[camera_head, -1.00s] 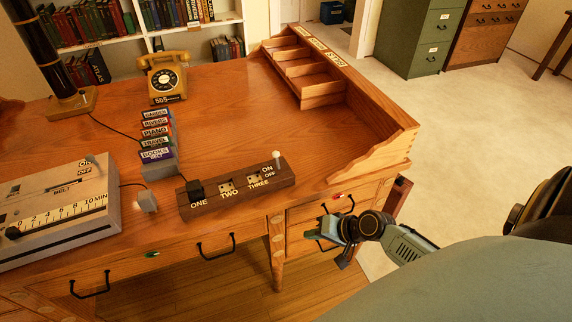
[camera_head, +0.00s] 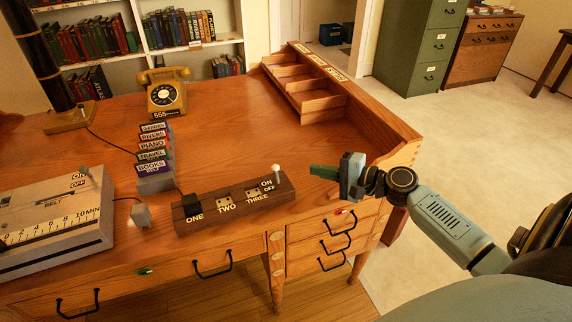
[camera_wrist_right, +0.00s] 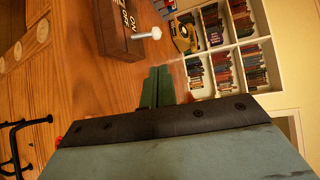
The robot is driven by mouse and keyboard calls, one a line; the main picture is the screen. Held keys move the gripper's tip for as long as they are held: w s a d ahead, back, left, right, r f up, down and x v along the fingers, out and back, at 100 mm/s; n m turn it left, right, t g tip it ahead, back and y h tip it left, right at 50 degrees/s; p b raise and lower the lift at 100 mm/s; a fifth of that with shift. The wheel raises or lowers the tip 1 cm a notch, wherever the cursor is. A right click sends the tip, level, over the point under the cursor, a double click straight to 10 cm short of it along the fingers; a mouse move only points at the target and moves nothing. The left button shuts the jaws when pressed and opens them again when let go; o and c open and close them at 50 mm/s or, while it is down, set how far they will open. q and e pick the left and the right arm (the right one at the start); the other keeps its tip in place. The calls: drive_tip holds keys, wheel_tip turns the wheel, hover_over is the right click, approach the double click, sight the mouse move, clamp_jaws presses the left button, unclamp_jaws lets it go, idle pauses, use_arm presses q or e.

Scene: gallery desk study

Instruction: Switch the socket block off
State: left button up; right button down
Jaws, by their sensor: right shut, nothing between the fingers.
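The socket block (camera_head: 234,205) is a long dark wooden block near the desk's front edge, with sockets marked ONE, TWO and THREE. A black plug sits in ONE. Its switch lever (camera_head: 276,172), with a white knob, stands up at the right end beside the ON and OFF labels. In the right wrist view the block (camera_wrist_right: 118,28) and the white knob (camera_wrist_right: 150,33) show at the top. My right gripper (camera_head: 313,171) is shut and empty, just right of the lever and apart from it, pointing left. Its green fingers (camera_wrist_right: 158,88) are together in the wrist view. My left gripper is not in view.
A yellow telephone (camera_head: 167,93) stands at the back of the desk. A timer box (camera_head: 55,222) is at left. The raised pigeonhole rack (camera_head: 312,92) borders the right side. The mid-desk is clear.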

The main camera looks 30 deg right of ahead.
sight(276, 173)
drive_tip(key=shift+w, duration=0.1)
drive_tip(key=x, duration=0.9)
drive_tip(key=shift+w+a+f, duration=0.2)
drive_tip(key=shift+w, duration=0.2)
drive_tip(key=shift+b, duration=0.4)
